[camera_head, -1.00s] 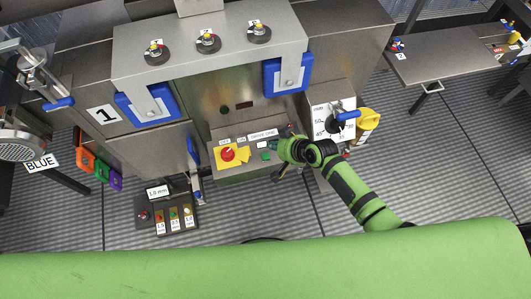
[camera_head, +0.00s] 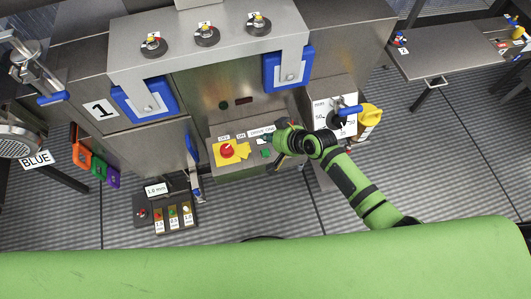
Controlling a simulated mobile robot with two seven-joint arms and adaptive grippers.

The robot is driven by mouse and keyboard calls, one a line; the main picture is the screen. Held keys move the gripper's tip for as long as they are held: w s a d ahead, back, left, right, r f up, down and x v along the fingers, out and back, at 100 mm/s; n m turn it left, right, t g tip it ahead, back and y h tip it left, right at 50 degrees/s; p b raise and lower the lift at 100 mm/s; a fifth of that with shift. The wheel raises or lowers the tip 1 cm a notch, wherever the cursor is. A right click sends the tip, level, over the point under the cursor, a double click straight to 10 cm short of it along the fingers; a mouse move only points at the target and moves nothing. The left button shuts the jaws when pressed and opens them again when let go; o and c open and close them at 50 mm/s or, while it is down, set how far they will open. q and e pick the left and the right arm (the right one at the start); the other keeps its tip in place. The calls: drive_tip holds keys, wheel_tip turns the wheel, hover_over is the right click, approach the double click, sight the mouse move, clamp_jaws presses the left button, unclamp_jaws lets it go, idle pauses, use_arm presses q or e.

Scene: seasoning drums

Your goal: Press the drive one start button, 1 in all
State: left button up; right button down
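The drive one panel (camera_head: 215,152) is on the front of the steel machine, with a "DRIVE ONE" label (camera_head: 262,132) on top. A small green button (camera_head: 266,153) sits below the label, left of my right gripper. A red knob on a yellow plate (camera_head: 228,151) is further left. My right gripper (camera_head: 270,147) reaches in from the right, its tip over the panel's right part, close to the green button. I cannot tell whether it touches the button, or whether its fingers are open or shut. My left gripper is not in view.

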drive_tip(key=b, duration=0.4)
hover_over(268, 153)
wheel_tip(268, 153, down, 5)
drive_tip(key=shift+f, duration=0.2)
drive_tip(key=shift+w+f+b, duration=0.1)
drive_tip(key=shift+f+b, duration=0.5)
drive_tip(key=shift+b, duration=0.05)
drive_tip(key=shift+f, duration=0.1)
idle(0.3)
drive_tip(key=shift+f, duration=0.3)
drive_tip(key=shift+f+b, duration=0.5)
drive_tip(key=shift+b, duration=0.1)
idle(0.5)
drive_tip(key=shift+r, duration=0.1)
drive_tip(key=shift+r+p, duration=0.8)
drive_tip(key=shift+p, duration=0.15)
drive_tip(key=shift+r, duration=0.1)
